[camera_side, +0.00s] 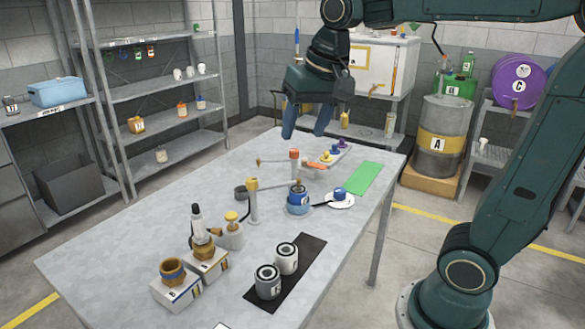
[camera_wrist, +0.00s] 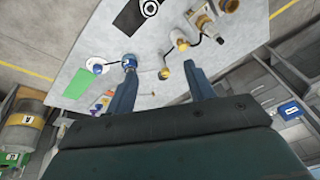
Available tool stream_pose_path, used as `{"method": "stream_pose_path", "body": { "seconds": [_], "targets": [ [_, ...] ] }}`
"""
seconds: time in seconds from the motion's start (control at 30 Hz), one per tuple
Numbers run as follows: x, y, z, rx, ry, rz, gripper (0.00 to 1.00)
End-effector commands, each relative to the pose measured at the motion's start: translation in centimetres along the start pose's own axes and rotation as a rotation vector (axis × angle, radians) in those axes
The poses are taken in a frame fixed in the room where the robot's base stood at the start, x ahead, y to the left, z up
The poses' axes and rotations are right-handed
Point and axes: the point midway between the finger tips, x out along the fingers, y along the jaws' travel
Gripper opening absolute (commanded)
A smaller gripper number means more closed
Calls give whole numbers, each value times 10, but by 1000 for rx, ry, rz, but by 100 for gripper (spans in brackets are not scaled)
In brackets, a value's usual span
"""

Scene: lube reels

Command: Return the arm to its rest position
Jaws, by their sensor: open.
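My gripper (camera_side: 307,119) is raised above the far part of the grey table (camera_side: 120,244), apart from everything on it, with its two fingers pointing down. In the wrist view my gripper (camera_wrist: 158,88) shows its fingers spread wide with nothing between them. The arm is bent over from its base at the right of the side view. Below and in front of the gripper stand a blue container (camera_side: 298,204) and a post with a yellow top (camera_side: 252,200). No held object shows in either view.
A green mat (camera_side: 363,179), a white dish (camera_side: 342,201) and a tray (camera_side: 343,153) with coloured knobs lie on the table. Two cans stand on a black mat (camera_side: 311,262). Boxes with brown jars are at the near left. Shelves, drums and a white cabinet (camera_side: 385,70) surround the table.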

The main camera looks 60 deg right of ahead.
Motion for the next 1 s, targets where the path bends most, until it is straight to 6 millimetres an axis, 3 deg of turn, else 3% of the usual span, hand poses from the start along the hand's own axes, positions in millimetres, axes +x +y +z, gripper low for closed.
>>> {"method": "stream_pose_path", "body": {
  "seconds": [0.27, 0.6, 0.8, 1.0],
  "targets": [
    [-4, 18, 63, -210, 66, -38, 53],
    [10, 42, 127, -440, 145, -67, 53],
    [17, 48, 143, -503, 168, -73, 53],
    [18, 49, 145, -514, 169, -73, 53]
  ]
}}
